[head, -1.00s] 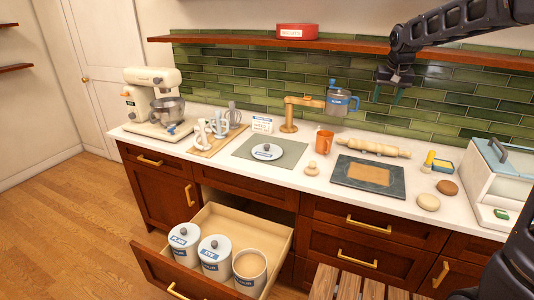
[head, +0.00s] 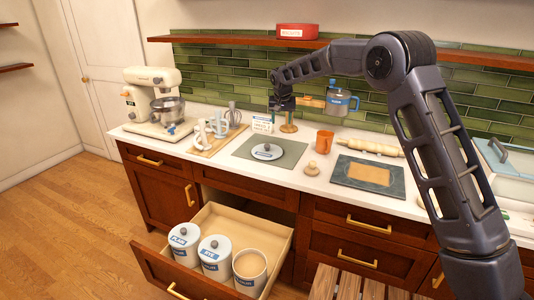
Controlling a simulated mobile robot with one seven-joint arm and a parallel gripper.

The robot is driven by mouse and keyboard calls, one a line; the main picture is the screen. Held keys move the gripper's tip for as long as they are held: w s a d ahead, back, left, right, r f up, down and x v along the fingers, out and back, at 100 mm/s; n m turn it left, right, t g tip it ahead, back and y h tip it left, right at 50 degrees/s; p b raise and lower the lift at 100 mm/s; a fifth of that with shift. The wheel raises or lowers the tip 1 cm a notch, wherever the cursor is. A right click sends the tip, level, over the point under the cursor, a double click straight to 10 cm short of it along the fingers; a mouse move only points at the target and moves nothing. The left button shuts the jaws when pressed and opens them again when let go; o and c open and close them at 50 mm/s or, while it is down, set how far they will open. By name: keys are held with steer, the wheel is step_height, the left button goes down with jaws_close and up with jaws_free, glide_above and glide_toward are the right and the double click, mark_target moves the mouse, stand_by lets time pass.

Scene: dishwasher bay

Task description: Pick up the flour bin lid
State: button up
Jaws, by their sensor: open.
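A round white lid (head: 266,154) with a grey knob and a blue label lies flat on a grey-green mat (head: 288,163) on the counter. An open bin (head: 249,283) with tan contents and no lid stands in the pulled-out drawer. Two lidded bins, one left (head: 184,245) and one in the middle (head: 215,261), stand beside it. My gripper (head: 282,119) is open and empty, pointing down above the back of the counter. In the picture it is above and slightly right of the lid, apart from it.
A wooden stand (head: 290,127) and a small sign (head: 262,125) are close to my gripper. A mug rack with white mugs (head: 210,132) is left of the mat; an orange mug (head: 324,141) and a wooden knob-shaped piece (head: 311,168) are right. The wall shelf (head: 235,39) is above.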

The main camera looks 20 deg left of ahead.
glide_toward(267, 145)
steer(key=x, duration=0.8)
steer(key=shift+w+f, duration=0.1)
steer(key=shift+f, duration=0.2)
steer(key=shift+c, duration=0.2)
jaws_close()
